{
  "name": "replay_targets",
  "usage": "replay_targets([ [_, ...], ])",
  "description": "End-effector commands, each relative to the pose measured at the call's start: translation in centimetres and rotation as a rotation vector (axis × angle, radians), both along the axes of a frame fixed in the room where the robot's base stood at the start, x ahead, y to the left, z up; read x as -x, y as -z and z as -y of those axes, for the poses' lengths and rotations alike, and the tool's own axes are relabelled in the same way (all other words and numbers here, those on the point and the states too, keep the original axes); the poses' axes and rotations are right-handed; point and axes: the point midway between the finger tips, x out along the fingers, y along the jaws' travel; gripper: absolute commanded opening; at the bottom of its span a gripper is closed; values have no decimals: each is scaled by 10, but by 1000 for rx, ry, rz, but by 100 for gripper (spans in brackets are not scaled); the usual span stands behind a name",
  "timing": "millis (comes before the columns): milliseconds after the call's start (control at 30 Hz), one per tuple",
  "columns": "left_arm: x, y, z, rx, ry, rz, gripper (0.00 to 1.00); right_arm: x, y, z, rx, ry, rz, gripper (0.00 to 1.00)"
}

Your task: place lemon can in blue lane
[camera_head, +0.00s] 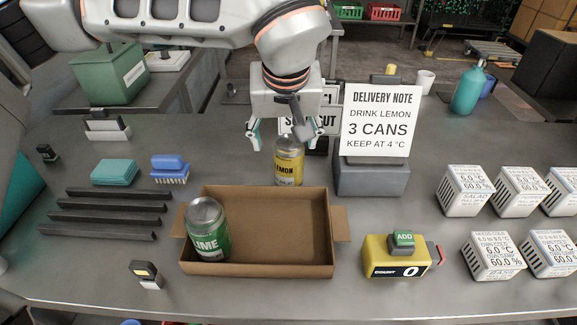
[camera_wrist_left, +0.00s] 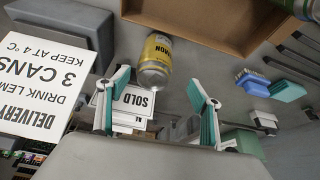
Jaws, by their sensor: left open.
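The lemon can (camera_head: 289,167), yellow with a silver top, stands upright on the counter just behind the cardboard box (camera_head: 333,262). My left gripper (camera_head: 284,133) is open above the can, its two teal-lined fingers apart, with nothing between them that I can confirm. In the left wrist view the lemon can (camera_wrist_left: 157,54) lies beyond the fingertips, between their lines. A green lime can (camera_head: 208,230) stands in the box's left end. Dark rails (camera_head: 105,221) form lanes at the left; no blue colour shows on them. My right gripper is not in view.
A delivery note (camera_head: 381,120) asking for 3 lemon cans stands right of the can on a grey block (camera_head: 372,179). A yellow counter (camera_head: 397,258) reads 0. A blue brush (camera_head: 169,167) and teal sponge (camera_head: 115,172) lie behind the rails. White labelled cubes (camera_head: 466,190) fill the right.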

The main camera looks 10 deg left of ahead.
Motion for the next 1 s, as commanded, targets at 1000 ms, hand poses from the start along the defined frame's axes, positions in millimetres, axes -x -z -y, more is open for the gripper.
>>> replay_targets([
  [1000,-29,74,0,0,2,0,65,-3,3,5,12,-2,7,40],
])
